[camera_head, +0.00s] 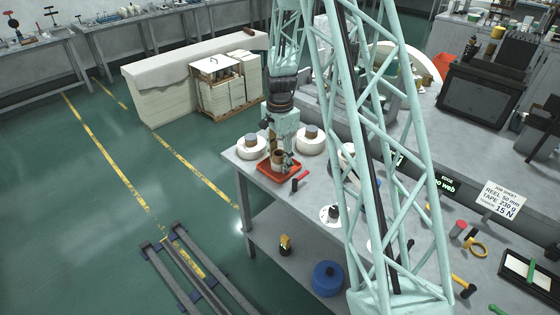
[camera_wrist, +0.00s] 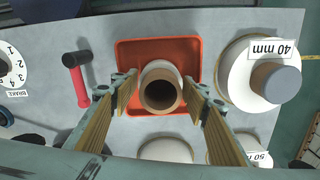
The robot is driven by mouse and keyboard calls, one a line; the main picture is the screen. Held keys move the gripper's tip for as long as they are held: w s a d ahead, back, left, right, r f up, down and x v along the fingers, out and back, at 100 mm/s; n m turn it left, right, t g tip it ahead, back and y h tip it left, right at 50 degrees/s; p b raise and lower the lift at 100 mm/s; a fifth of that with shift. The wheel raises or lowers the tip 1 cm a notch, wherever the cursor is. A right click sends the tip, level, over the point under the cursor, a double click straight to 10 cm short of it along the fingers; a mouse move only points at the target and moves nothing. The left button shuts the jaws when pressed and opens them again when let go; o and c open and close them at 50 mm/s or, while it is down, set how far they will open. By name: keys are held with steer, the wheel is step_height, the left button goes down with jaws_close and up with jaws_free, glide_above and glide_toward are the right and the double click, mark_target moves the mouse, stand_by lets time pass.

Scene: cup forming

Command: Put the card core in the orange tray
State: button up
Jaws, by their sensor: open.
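The card core (camera_wrist: 161,93) is a brown, hollow tube, seen from above in the wrist view. It appears to stand upright in the orange tray (camera_wrist: 188,50), near the tray's front part. The head view shows the core (camera_head: 278,155) at the tray (camera_head: 291,169), on the bench's left end. My gripper (camera_wrist: 160,85) is open, with one finger on each side of the core and visible gaps between. In the head view my gripper (camera_head: 281,146) is low over the tray. The core's base is hidden.
A white reel marked 40 mm (camera_wrist: 246,76) stands right of the tray in the wrist view. More white reels (camera_wrist: 165,150) sit near the gripper. The bench's left edge is close to the tray.

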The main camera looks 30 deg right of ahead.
steer(key=shift+r, duration=0.15)
step_height(320, 180, up, 12)
steer(key=p, duration=0.1)
stand_by(0.6)
steer(key=shift+r, duration=0.1)
stand_by(0.5)
